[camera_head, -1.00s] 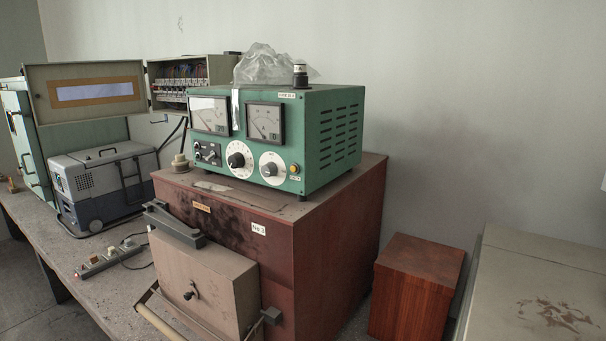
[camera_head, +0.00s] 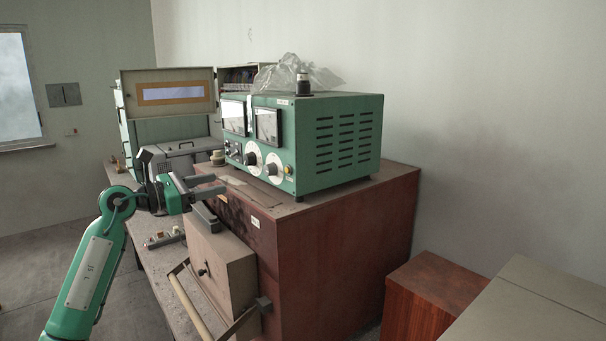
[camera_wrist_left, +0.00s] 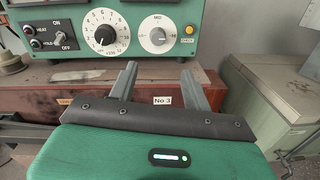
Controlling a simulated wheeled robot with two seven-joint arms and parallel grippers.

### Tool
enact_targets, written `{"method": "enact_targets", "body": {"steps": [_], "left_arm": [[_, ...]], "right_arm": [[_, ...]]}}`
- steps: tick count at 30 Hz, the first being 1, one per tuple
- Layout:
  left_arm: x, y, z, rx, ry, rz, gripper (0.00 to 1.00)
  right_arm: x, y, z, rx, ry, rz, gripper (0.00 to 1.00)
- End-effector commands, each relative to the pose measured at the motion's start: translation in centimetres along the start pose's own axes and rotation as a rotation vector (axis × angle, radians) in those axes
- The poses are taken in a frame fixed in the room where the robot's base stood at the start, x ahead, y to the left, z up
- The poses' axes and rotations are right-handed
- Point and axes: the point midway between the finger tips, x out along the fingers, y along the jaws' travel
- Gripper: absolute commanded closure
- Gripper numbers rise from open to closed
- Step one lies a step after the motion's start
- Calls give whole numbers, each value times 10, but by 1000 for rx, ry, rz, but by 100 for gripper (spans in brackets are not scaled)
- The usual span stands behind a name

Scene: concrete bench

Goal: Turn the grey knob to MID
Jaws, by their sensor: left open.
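The grey knob (camera_head: 271,169) sits on a white round dial at the lower right of the green instrument's front (camera_wrist_left: 140,52). In the left wrist view the grey knob (camera_wrist_left: 158,37) is above and beyond my fingertips, under a small label that seems to read MID. Its exact pointer direction is too small to tell. My left gripper (camera_head: 221,184) is open and empty, in front of the panel and apart from the knob. Its two fingers (camera_wrist_left: 158,74) point toward the panel, below the knob and either side of its line.
The instrument stands on a brown cabinet (camera_head: 345,230). A dark grey handle bar (camera_head: 205,217) juts below my gripper.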

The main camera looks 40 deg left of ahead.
Motion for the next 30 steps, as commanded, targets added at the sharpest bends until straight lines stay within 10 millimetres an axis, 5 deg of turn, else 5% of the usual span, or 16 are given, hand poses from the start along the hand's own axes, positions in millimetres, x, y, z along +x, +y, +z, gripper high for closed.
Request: {"method": "enact_targets", "body": {"steps": [4,14,24,30], "left_arm": [[1,-1,11,49,10,7,51],[51,0,14,42,8,6,51],[111,0,13,39,6,5,51],[130,0,9,39,7,6,51]], "right_arm": [[-4,8,1,-1,-1,9,100],[-35,-25,-9,6,7,-28,100],[-69,-2,-8,3,2,-4,100],[-77,-1,-8,3,2,-3,100]]}}
